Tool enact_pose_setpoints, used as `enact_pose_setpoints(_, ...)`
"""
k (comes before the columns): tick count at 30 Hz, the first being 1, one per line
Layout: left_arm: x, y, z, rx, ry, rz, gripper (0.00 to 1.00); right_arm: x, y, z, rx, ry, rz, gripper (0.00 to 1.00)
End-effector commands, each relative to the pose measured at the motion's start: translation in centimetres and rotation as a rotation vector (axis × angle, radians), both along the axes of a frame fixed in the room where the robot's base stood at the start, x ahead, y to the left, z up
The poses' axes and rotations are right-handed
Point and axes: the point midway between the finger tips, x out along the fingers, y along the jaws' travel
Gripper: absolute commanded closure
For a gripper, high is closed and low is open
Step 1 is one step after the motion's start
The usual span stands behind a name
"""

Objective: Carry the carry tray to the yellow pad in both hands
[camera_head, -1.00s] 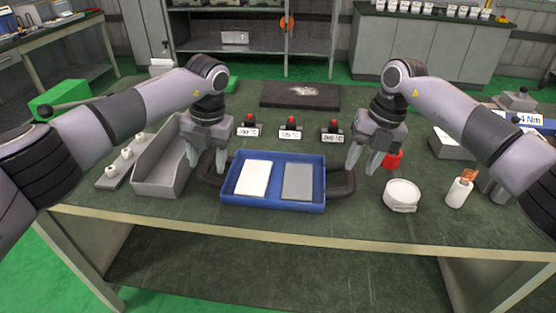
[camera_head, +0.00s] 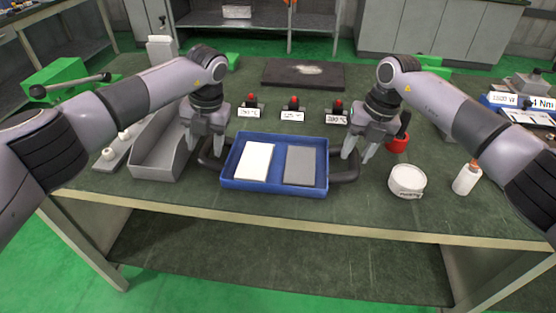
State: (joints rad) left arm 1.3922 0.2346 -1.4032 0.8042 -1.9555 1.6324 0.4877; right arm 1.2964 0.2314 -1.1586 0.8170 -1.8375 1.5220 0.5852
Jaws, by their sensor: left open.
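The carry tray is a blue rectangular tray (camera_head: 273,193) with a black loop handle at each end. It sits on the dark green bench, holding a white slab (camera_head: 255,161) and a grey slab (camera_head: 300,166) side by side. My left gripper (camera_head: 204,150) points down at the left handle (camera_head: 210,165), its fingers apart. My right gripper (camera_head: 357,153) points down at the right handle (camera_head: 345,176), its fingers also apart. Whether the fingertips straddle or touch the handles is hard to tell. No yellow pad shows in this view.
A grey open bin (camera_head: 160,166) stands left of the tray. Behind the tray are several red-knobbed labelled blocks (camera_head: 292,113) and a dark plate (camera_head: 303,73). A white round tub (camera_head: 407,181), white bottle (camera_head: 466,179) and red cup (camera_head: 398,144) stand at the right. The bench's front strip is clear.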

Motion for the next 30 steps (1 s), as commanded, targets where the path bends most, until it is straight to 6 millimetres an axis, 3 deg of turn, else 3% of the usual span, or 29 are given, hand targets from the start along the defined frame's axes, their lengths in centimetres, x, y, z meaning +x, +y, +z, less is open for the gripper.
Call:
enact_pose_setpoints(6, 0.0, 0.4, -2.1, 0.001, 0.0, 0.0, 0.45, 0.0, 0.4, -2.1, -0.001, 0.0, 0.0, 0.62)
enact_pose_setpoints(16, 0.0, 0.5, -2.4, 0.001, 0.0, 0.0, 0.45, 0.1, 0.5, -2.4, 0.0, -0.001, 0.0, 0.62)
enact_pose_setpoints(17, 0.0, 0.5, -2.4, 0.001, 0.0, 0.0, 0.49, 0.1, 0.5, -2.4, 0.0, -0.001, 0.0, 0.66)
enact_pose_setpoints(20, 0.0, 0.5, -2.4, 0.0, 0.0, 0.0, 0.81, 0.0, 0.5, -2.4, 0.0, -0.001, 0.0, 0.98)
enact_pose_setpoints(21, 0.0, 0.5, -2.4, 0.0, 0.0, 0.0, 0.94, 0.0, 0.5, -2.4, 0.0, -0.001, 0.0, 1.0)
enact_pose_setpoints(22, 0.0, 0.5, -2.4, 0.0, 0.0, 0.0, 1.0, 0.0, 0.5, -2.4, 0.0, -0.001, 0.0, 1.0)
enact_pose_setpoints(30, 0.1, 0.5, -2.2, 0.0, -0.002, 0.0, 1.0, 0.1, 0.5, -2.2, 0.001, -0.003, 0.0, 1.0)
